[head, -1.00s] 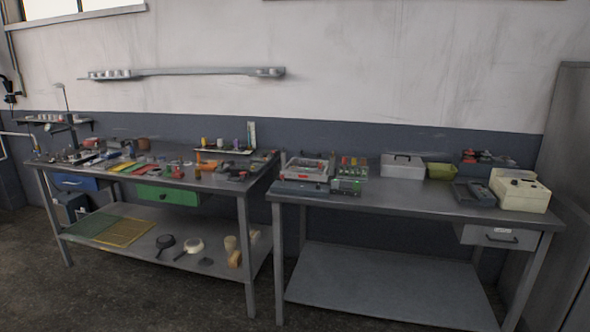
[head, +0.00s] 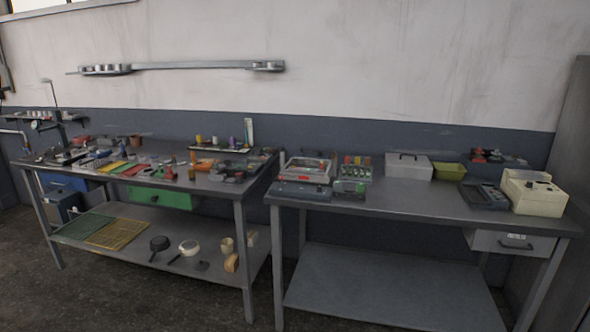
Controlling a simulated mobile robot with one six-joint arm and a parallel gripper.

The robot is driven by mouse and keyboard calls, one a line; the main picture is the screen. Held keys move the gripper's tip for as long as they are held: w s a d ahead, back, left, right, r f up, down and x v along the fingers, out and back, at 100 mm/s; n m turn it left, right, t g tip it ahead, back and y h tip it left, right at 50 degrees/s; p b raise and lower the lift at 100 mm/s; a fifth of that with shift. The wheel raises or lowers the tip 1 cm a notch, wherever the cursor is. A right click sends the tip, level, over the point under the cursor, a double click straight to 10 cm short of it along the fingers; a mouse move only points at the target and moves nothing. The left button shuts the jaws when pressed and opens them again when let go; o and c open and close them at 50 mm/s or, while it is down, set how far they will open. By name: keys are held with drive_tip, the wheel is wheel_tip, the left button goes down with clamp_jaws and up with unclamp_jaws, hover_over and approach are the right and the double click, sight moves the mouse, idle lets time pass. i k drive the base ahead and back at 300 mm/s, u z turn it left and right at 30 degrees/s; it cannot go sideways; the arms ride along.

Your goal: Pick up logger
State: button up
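No label marks the logger, and I cannot tell for sure which item it is. On the right table stand several device-like boxes. A dark flat device (head: 484,196) lies on the right side, beside a cream boxy instrument (head: 533,192). At the left end, a long dark grey case (head: 301,190) lies along the front edge, and a small dark box with green parts (head: 349,187) sits to its right. My gripper is not in view.
The right table (head: 400,205) has clear top at its front middle. Behind are a grey case (head: 408,167) and a green bin (head: 448,171). The left table (head: 225,186) is crowded with small tools. Pans and mesh panels lie on its lower shelf. Open floor lies in front.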

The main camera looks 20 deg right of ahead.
sight(297, 167)
drive_tip(key=u, duration=0.5)
drive_tip(key=i, duration=1.3)
drive_tip(key=u, duration=0.15)
